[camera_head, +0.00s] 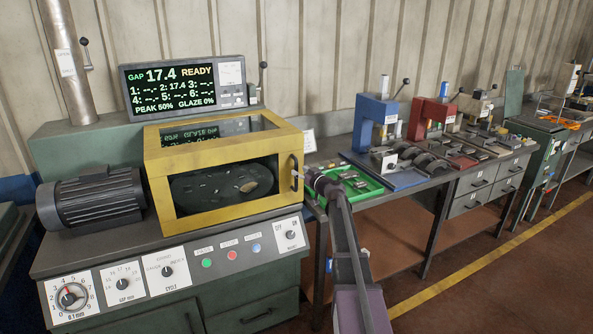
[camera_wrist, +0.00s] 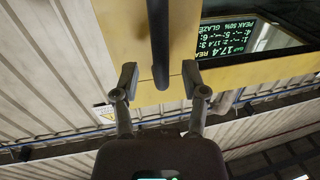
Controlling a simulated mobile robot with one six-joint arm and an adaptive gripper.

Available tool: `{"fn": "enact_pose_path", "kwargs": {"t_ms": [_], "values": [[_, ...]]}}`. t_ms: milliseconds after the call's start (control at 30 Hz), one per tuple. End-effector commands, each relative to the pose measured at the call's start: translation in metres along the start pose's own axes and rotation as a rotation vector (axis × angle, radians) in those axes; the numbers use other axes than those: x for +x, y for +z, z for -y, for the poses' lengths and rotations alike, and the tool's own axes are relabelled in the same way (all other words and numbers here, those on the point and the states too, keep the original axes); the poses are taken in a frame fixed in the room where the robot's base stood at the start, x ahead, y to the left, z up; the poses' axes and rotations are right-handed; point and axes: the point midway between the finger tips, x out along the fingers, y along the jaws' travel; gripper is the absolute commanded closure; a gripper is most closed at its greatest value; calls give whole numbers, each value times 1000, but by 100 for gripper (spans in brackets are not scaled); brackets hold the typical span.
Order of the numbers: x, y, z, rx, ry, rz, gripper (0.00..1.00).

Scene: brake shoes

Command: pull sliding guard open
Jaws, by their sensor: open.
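The sliding guard (camera_head: 218,148) is a yellow-framed box with dark clear panels on the machine, and it covers the front opening. Its dark upright handle (camera_head: 294,172) is on the right end of the front face. My gripper (camera_head: 301,175) is at that handle, coming from the right. In the wrist view, my gripper (camera_wrist: 160,78) is open, with one finger on each side of the dark handle bar (camera_wrist: 158,40). Gaps show between both fingers and the bar. The yellow frame (camera_wrist: 110,30) is just behind them. A disc with a pale piece shows dimly through the front panel.
A display (camera_head: 182,83) reading GAP 17.4 READY stands behind the guard. A grey motor (camera_head: 92,200) is to its left. A control panel (camera_head: 180,268) runs below. A bench with a green tray (camera_head: 341,191) and presses is on the right, close to my arm.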

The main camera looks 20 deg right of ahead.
Motion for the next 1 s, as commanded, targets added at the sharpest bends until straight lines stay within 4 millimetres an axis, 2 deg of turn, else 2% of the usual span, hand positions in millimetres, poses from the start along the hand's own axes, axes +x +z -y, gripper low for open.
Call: {"fn": "enact_pose_path", "kwargs": {"t_ms": [33, 233, 633, 667, 833, 867, 1000], "values": [[9, 0, -1, 0, -1, 0, 43], [23, 0, -1, 0, 1, 0, 43], [27, 0, 0, 0, 1, 0, 43], [27, 0, 0, 0, 1, 0, 46], [27, 0, 1, 0, -1, 0, 97], [27, 0, 1, 0, -1, 0, 100], [27, 0, 1, 0, -1, 0, 100]]}}
